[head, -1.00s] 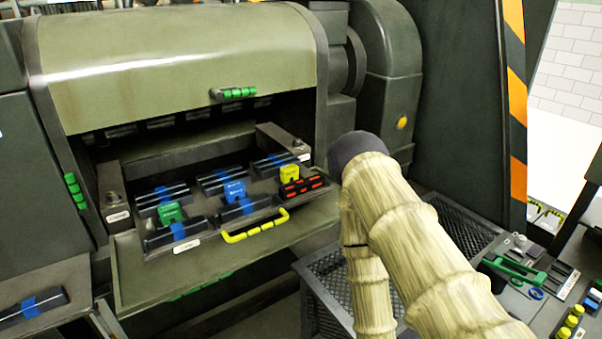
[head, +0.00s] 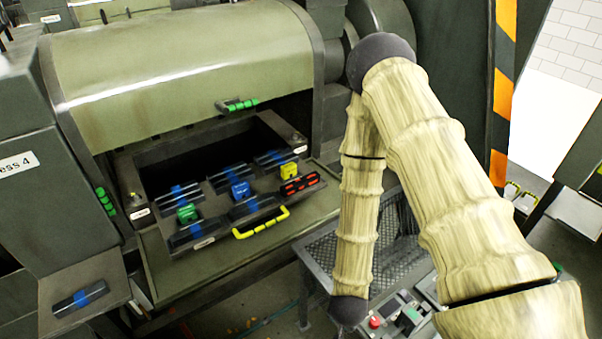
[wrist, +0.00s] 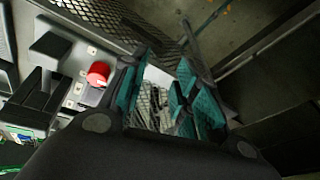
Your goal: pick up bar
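Several dark bars with blue bands lie in the pulled-out tray (head: 140,212) of the green machine in the head view; one is the front-left bar (head: 192,236). A bar with red marks (head: 299,184) lies at the tray's right. Another blue-banded bar (head: 81,298) lies on a ledge at lower left. Green, blue and yellow blocks sit among the tray bars. My gripper (wrist: 163,62) shows in the wrist view with its teal-padded fingers apart and nothing between them. No bar shows there. The head view does not show my fingers; my arm hangs right of the tray.
A yellow handle (head: 262,224) is on the tray's front. A mesh-topped stand (head: 335,252) is below my arm. A control panel with a red button (head: 375,322) is at lower right; this red button (wrist: 98,74) is also left of my fingers in the wrist view.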

